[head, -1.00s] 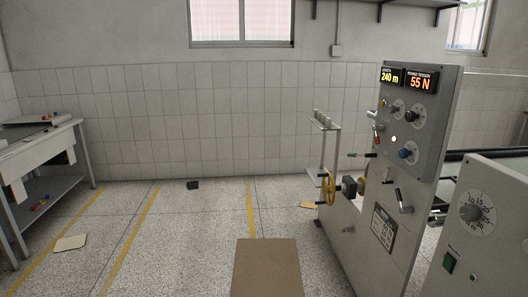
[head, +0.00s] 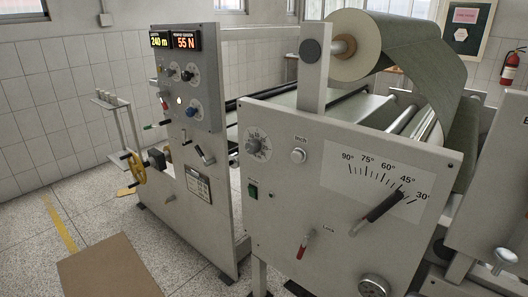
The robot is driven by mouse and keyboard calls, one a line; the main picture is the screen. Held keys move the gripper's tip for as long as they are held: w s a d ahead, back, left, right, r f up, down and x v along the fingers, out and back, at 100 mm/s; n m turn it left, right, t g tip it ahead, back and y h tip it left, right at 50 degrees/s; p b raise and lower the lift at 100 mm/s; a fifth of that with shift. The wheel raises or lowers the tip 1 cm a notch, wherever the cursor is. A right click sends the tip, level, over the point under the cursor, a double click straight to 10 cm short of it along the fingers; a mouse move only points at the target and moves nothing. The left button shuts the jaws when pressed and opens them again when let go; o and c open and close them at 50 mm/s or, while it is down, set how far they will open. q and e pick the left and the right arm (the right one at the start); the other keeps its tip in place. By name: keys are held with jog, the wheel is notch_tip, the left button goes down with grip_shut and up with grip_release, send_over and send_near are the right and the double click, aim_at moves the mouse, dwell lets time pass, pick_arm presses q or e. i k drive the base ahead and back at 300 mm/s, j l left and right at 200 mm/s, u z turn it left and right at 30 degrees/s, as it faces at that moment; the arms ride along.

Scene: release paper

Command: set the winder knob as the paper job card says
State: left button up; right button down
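A grey knob (head: 253,147) with a numbered dial sits on the nearer panel. I cannot tell which one is the winder knob. A dark-framed card (head: 197,184) is on the lower left panel, its text too small to read. Neither gripper is in view.
A black lever (head: 378,211) points near 45° on an angle scale (head: 340,170). A red lever (head: 303,245) is below. A large paper roll (head: 345,45) sits on top. A pink notice (head: 465,15) hangs behind. A brown mat (head: 110,270) lies on open floor at left.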

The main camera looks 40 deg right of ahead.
aim_at(253, 146)
jog(key=l+z, duration=0.1)
jog(key=z, duration=1.7)
